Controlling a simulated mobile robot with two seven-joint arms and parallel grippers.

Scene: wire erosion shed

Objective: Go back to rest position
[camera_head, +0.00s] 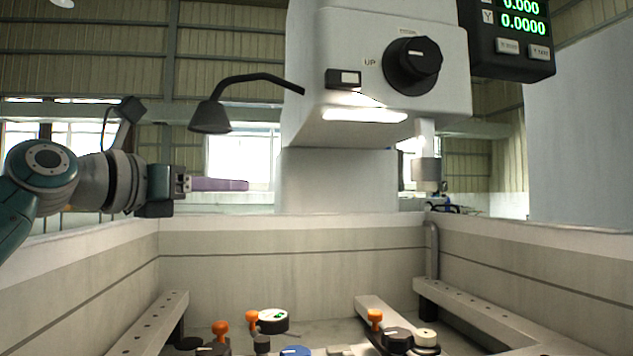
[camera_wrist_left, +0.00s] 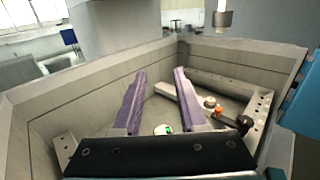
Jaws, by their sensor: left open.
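My left arm comes in from the left in the head view. Its gripper (camera_head: 247,185) is held level above the left part of the machine tank (camera_head: 290,255), pointing right. In the left wrist view the two purple fingers of the left gripper (camera_wrist_left: 160,73) stand apart, with nothing between them. The fingers touch nothing that I can see. My right gripper does not show in either view.
The white machine head (camera_head: 390,60) hangs over the tank, with a black lamp (camera_head: 210,117) at its left. Low in the tank are orange-knobbed clamps (camera_head: 375,317), a round dial gauge (camera_head: 273,321) and perforated rails (camera_head: 152,322). The air above the tank's left wall is open.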

